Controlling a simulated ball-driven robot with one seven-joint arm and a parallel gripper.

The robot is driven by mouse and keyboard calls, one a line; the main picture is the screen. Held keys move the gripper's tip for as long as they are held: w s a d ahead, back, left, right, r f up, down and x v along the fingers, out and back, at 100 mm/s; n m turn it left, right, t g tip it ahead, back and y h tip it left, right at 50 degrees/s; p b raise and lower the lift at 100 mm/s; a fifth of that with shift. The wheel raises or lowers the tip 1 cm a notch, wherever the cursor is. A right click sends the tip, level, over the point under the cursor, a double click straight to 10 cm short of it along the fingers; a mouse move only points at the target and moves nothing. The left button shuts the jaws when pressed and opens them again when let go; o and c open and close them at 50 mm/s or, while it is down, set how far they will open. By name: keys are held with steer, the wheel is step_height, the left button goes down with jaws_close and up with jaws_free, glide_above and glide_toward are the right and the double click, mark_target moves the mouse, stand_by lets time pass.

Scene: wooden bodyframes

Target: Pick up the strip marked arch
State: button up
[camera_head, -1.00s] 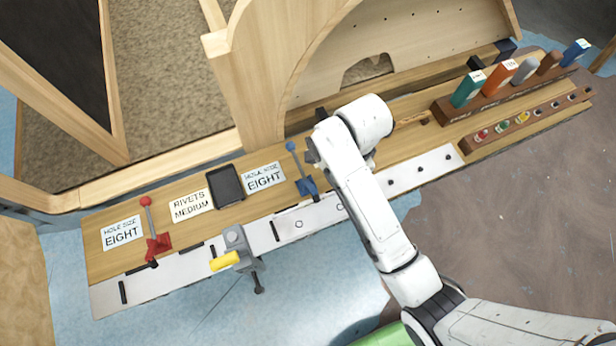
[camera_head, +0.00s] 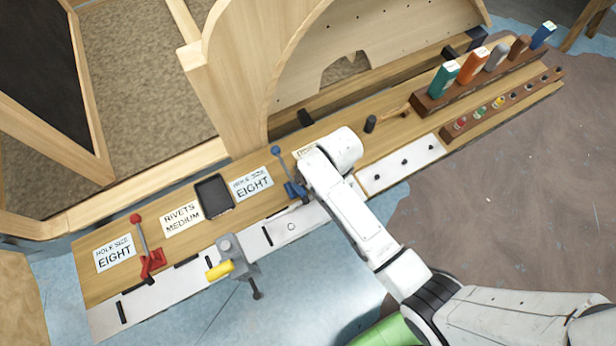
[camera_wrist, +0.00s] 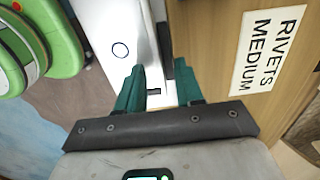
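A long white strip (camera_head: 240,262) with dark slots and a small circle lies along the bench's front edge. It also shows in the wrist view (camera_wrist: 118,30). A shorter white piece (camera_head: 385,172) with dark round spots lies to its right. I cannot read the word arch on either. My gripper (camera_wrist: 160,72) has teal fingers standing apart, with part of the white strip and a dark slot showing between them. I see nothing clasped, and cannot tell whether the fingertips touch the strip. In the head view my arm hides the gripper and part of the front edge.
A blue lever (camera_head: 285,170) stands just left of my wrist. A grey clamp (camera_head: 232,250) with a yellow handle sits on the front edge, and a red lever (camera_head: 148,250) farther left. Label cards and a dark tray (camera_head: 214,195) lie behind. Coloured blocks (camera_head: 472,68) stand in a rack at right.

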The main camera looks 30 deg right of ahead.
jaws_close()
stand_by(0.6)
